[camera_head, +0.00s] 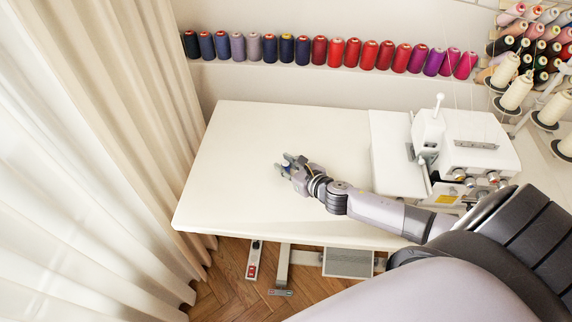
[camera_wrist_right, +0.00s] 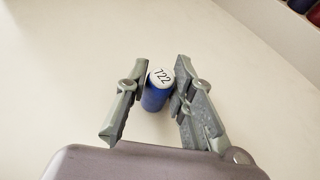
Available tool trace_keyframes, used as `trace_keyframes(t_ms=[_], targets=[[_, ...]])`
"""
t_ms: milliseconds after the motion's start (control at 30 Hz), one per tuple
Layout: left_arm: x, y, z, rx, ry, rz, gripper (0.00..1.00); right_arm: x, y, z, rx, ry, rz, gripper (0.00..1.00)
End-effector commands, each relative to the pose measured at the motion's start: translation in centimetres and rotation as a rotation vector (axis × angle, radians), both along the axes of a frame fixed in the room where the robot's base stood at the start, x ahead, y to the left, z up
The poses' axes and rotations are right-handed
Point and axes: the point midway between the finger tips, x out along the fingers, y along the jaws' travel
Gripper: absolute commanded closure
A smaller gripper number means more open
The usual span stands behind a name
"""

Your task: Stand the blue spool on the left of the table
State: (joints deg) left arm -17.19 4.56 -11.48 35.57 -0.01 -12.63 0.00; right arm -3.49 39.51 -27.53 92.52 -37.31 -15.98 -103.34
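The blue spool (camera_wrist_right: 155,98) has a white top marked "722" and shows between the fingers of my right gripper (camera_wrist_right: 161,68) in the right wrist view. In the head view, my right gripper (camera_head: 287,163) is over the middle of the white table (camera_head: 235,140), and the spool is mostly hidden by the fingers. The left part of the table is bare. My left gripper is out of view.
A white sewing machine (camera_head: 465,145) stands on the right of the table. A row of coloured spools (camera_head: 320,50) lines a wall shelf behind. Cream curtains (camera_head: 110,130) hang beside the table's left edge. More thread cones (camera_head: 515,92) stand at the upper right.

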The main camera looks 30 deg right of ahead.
Motion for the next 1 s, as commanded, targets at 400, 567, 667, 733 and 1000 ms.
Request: trace_keyframes(t_ms=[400, 567, 667, 733, 1000], targets=[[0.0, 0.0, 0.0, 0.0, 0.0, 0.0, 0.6, 0.0, 0.0, 0.0, 0.001, 0.0, 0.0, 0.61], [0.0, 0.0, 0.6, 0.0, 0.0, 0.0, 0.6, 0.0, 0.0, 0.7, 0.002, 0.0, -0.001, 0.61], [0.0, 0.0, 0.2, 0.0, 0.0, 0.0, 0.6, -1.2, -0.2, 0.7, 0.0, 0.003, 0.001, 0.61], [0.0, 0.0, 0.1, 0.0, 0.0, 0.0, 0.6, -2.5, -0.3, 1.2, -0.001, 0.003, 0.002, 0.61], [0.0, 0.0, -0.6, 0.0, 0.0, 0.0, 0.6, -7.7, -1.0, 3.3, -0.001, 0.004, 0.002, 0.61]])
